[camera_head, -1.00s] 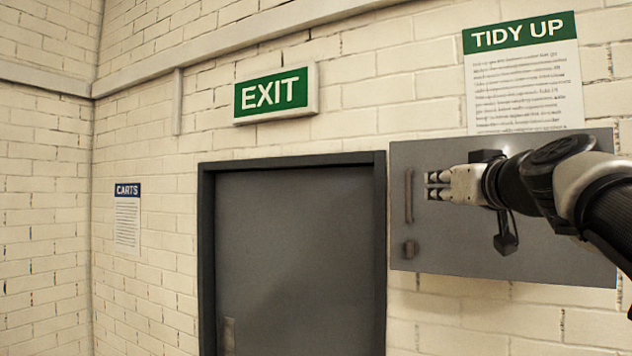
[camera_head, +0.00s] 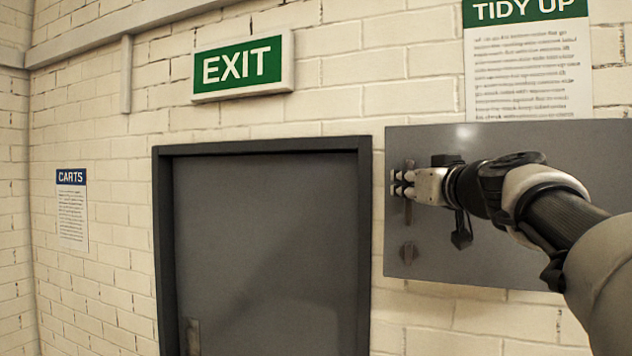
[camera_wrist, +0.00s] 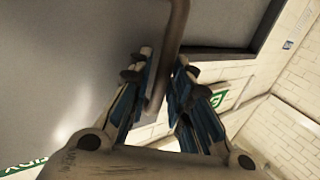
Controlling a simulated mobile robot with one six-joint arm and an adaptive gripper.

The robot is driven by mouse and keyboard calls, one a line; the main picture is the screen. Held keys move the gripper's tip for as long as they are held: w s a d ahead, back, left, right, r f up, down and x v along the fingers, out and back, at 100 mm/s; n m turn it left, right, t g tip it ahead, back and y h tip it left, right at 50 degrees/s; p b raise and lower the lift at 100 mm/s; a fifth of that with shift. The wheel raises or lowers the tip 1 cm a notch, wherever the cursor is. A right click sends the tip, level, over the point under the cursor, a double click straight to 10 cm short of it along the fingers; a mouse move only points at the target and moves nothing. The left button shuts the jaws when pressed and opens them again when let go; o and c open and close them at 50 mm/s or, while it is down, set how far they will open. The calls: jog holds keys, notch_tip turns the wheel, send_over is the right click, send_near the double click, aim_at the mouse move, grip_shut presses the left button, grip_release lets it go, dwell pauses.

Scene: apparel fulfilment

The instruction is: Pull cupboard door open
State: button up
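The grey wall cupboard (camera_head: 560,140) hangs on the brick wall at the right of the head view. Its door looks shut and flush. The upright bar handle (camera_head: 408,212) is near the door's left edge, and my gripper hides part of it. In the wrist view the handle (camera_wrist: 179,22) runs down between my two fingers. My gripper (camera_head: 400,184) is at the handle's height, pointing left across the door front. Its fingertips (camera_wrist: 164,72) stand apart on either side of the bar, with a gap visible at the right finger.
A grey exit door (camera_head: 265,250) in a dark frame is left of the cupboard. An EXIT sign (camera_head: 242,66) is above it, and a TIDY UP notice (camera_head: 528,60) is above the cupboard.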

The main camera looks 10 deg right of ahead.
jog(key=shift+s, duration=0.15)
grip_shut()
dwell(0.4)
